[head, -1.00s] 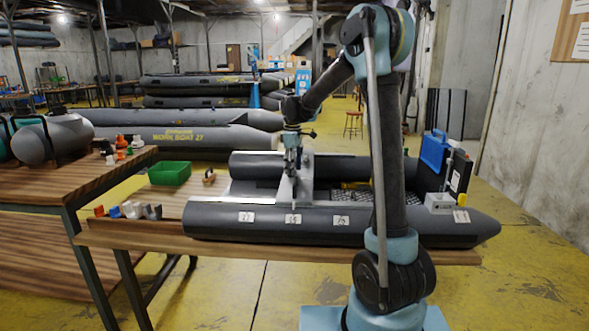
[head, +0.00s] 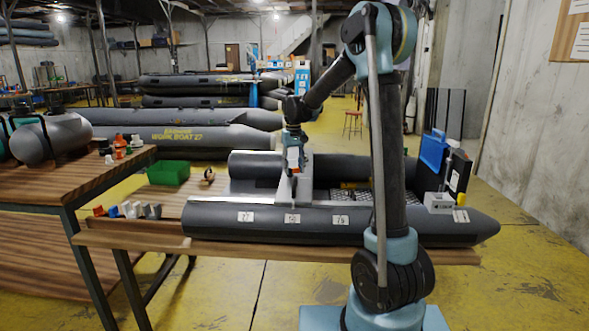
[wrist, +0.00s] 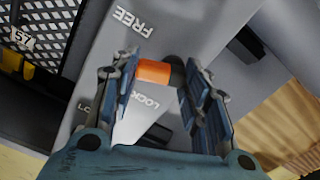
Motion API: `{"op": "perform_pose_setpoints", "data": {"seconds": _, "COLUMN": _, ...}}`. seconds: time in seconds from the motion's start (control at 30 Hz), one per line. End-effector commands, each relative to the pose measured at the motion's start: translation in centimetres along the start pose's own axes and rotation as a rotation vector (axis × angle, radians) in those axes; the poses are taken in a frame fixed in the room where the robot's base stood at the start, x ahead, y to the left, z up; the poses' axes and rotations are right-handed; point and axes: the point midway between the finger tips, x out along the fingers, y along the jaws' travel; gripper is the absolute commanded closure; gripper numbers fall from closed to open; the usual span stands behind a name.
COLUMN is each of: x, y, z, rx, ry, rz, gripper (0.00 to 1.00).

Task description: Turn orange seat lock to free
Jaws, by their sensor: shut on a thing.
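The orange seat lock (wrist: 154,71) is a short orange lever with a dark end, on the grey seat panel (wrist: 215,35). In the wrist view it lies between the FREE lettering (wrist: 133,20) and the LOCK lettering (wrist: 143,103), pointing left in the picture. My gripper (wrist: 162,74) has its two fingers on either side of the lever and is shut on it; the exact contact is hard to see. In the head view my gripper (head: 293,170) is down at the seat (head: 306,165) across the grey boat (head: 370,222). A small orange patch shows there.
The boat lies on a wooden table (head: 150,240). A green bin (head: 168,173) and several small coloured parts (head: 128,210) are to the left. A grey box (head: 438,203) and blue case (head: 433,150) stand at the boat's right end.

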Motion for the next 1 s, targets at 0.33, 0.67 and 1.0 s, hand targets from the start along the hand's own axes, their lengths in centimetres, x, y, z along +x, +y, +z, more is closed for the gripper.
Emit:
{"op": "perform_pose_setpoints", "data": {"seconds": 0.33, "x": 0.06, "y": -0.02, "z": 0.67, "rx": 0.253, "ry": -0.005, "rz": 0.001, "gripper": 0.81}}
{"op": "perform_pose_setpoints", "data": {"seconds": 0.67, "x": 0.06, "y": -0.08, "z": 0.85, "rx": 0.368, "ry": -0.006, "rz": 0.001, "gripper": 0.82}}
{"op": "perform_pose_setpoints", "data": {"seconds": 1.0, "x": 0.06, "y": -0.1, "z": 0.87, "rx": 0.386, "ry": -0.006, "rz": 0.001, "gripper": 0.82}}
